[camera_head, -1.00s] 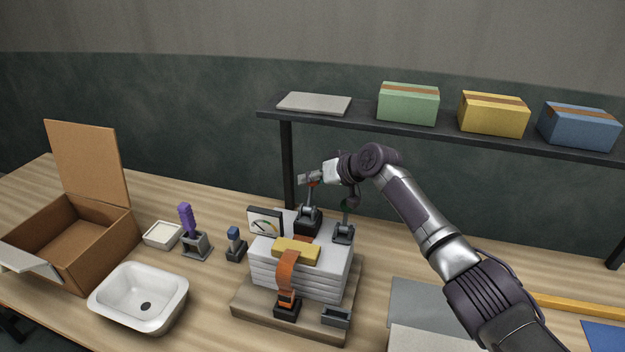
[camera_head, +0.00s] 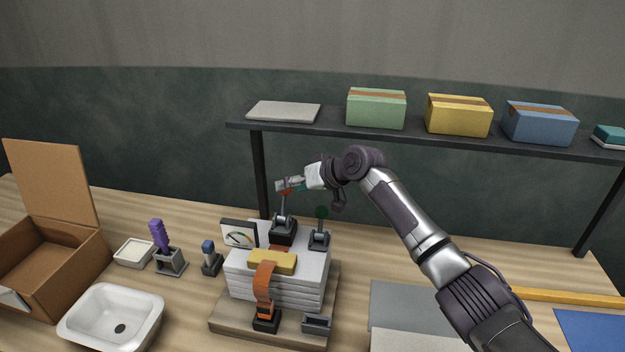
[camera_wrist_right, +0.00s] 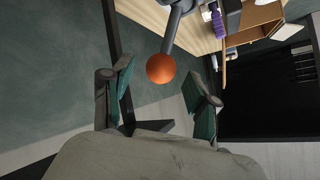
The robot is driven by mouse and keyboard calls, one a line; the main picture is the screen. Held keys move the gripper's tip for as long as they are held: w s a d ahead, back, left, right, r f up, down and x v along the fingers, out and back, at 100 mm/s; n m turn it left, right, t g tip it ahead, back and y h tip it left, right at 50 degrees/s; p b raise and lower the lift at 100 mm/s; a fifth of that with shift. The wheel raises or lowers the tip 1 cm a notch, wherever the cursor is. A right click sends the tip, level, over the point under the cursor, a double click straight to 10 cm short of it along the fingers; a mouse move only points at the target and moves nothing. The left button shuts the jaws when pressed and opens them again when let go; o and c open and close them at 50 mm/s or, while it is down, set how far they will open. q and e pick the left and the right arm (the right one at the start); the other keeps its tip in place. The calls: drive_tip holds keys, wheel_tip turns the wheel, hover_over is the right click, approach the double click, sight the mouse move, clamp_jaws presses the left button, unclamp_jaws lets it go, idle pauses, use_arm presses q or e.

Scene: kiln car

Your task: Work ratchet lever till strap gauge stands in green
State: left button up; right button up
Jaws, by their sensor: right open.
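The strap gauge (camera_head: 239,235) stands at the back left of a strapped stack of white slabs (camera_head: 285,287); its needle is too small to read against the colours. An orange strap (camera_head: 263,285) runs over a yellow block (camera_head: 272,262) on the stack. Behind it the ratchet lever (camera_head: 283,208) stands upright, tipped with an orange ball knob (camera_wrist_right: 161,68). My right gripper (camera_head: 290,185) is at the lever's top. In the wrist view its open fingers (camera_wrist_right: 164,88) lie either side of the knob's line, with gaps on both sides. My left gripper is out of view.
A shelf (camera_head: 400,137) with boxes runs behind my right arm. A blue-topped post (camera_head: 209,256), purple-handled tool (camera_head: 160,238), white basin (camera_head: 112,316) and open carton (camera_head: 45,265) are to the left.

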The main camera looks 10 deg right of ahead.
drive_tip(key=v, duration=0.8)
drive_tip(key=shift+d+r, duration=0.15)
drive_tip(key=shift+d, duration=0.05)
drive_tip(key=shift+s, duration=0.15)
